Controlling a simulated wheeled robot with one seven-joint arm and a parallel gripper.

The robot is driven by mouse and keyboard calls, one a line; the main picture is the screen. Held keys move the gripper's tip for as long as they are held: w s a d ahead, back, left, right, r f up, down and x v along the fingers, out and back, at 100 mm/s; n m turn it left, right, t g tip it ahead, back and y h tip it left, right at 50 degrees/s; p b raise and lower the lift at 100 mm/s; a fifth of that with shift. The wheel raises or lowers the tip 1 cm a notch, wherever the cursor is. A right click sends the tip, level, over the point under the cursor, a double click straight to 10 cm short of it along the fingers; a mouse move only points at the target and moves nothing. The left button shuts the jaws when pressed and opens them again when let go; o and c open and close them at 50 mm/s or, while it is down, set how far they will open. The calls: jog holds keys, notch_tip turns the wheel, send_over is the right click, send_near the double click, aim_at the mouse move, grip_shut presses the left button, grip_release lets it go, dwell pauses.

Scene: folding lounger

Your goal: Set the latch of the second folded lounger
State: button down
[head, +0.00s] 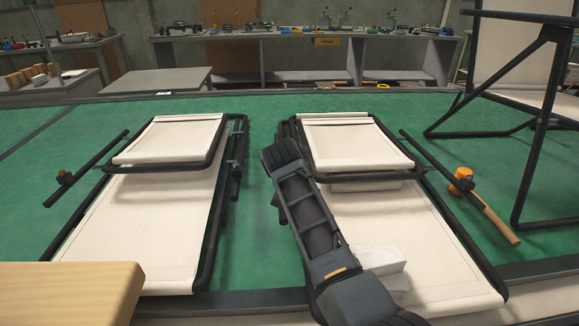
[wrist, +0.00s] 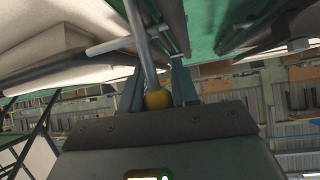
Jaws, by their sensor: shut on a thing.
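Two folded loungers with cream fabric and black frames lie side by side, the left lounger (head: 150,215) and the right lounger (head: 400,225). My arm reaches over the left side of the right lounger, and its end hides that lounger's latch area in the head view. In the wrist view my gripper (wrist: 158,80) is shut on a grey latch lever (wrist: 143,40) with a yellow knob (wrist: 158,99), seen between the two fingers. How far the lever is turned cannot be told. The left lounger's side latch (head: 235,168) shows at its right rail.
The loungers lie on a green surface (head: 260,115). An orange-headed mallet (head: 463,184) lies to the right, by a standing lounger frame (head: 545,95). A wooden block (head: 70,290) fills the near left corner. Workbenches (head: 300,50) stand behind.

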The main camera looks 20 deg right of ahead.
jog(key=shift+s+a+f, duration=0.1)
jog(key=shift+s+f, duration=0.15)
jog(key=shift+f, duration=0.4)
jog(key=c, duration=1.2)
grip_release()
jog(key=shift+c, duration=0.2)
jog(key=o, duration=0.3)
jog(key=shift+w+r, duration=0.15)
jog(key=shift+r, duration=0.15)
jog(key=shift+v, duration=3.9)
